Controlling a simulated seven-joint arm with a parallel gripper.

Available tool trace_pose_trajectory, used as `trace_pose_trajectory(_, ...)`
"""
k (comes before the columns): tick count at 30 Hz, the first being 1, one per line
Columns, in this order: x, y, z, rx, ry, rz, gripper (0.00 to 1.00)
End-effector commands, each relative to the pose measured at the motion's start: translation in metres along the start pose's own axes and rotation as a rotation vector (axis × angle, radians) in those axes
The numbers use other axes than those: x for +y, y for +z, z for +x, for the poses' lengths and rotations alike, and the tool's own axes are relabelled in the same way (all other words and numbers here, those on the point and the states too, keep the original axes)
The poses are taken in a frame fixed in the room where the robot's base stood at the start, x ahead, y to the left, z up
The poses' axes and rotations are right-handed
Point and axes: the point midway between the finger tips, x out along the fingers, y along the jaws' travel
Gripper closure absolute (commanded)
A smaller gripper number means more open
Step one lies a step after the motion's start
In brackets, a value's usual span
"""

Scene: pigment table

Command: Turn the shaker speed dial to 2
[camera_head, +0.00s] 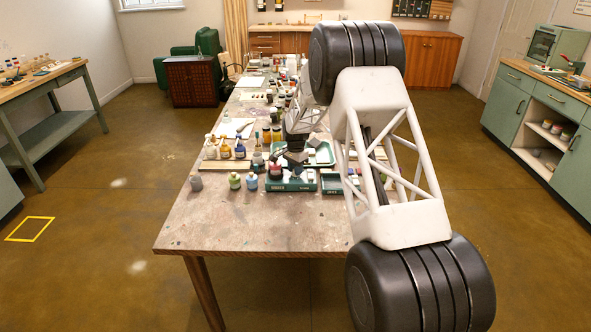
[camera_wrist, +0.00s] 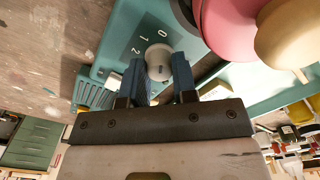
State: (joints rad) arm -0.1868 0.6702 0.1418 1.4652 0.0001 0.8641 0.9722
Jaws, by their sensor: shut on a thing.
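The shaker is a teal box (camera_wrist: 112,62) in the wrist view, and it also shows on the table in the head view (camera_head: 290,186). Its speed dial (camera_wrist: 158,58) is a small pale round knob. The marks 0, 1 and 2 are printed beside it. My gripper (camera_wrist: 158,72) has its two blue fingers on either side of the dial and is shut on it. I cannot tell which mark the dial points at. In the head view my gripper (camera_head: 293,157) is small and dark over the shaker, and the dial cannot be made out.
A pink rounded thing (camera_wrist: 232,28) and a tan ball-like thing (camera_wrist: 288,32) stand close to the dial. Small jars (camera_head: 234,181) stand left of the shaker, and bottles (camera_head: 240,149) stand behind them. The table's front left (camera_head: 225,222) is clear.

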Motion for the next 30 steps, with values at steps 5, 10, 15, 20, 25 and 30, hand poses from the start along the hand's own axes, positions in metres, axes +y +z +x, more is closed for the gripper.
trace_pose_trajectory(5, 0.0003, 0.0, 0.0001, 0.0, 0.001, -0.011, 0.97)
trace_pose_trajectory(10, 0.0003, 0.0001, 0.0004, -0.001, 0.001, -0.05, 0.97)
trace_pose_trajectory(15, 0.0, -0.0001, -0.0001, 0.0, 0.0, -0.129, 0.97)
trace_pose_trajectory(20, 0.0002, 0.0001, -0.0004, 0.0, 0.0, -0.243, 0.97)
trace_pose_trajectory(25, 0.0, 0.0001, 0.0, 0.0, 0.0, -0.393, 0.97)
trace_pose_trajectory(30, 0.0002, 0.0002, -0.0003, 0.0, 0.0, -0.555, 0.97)
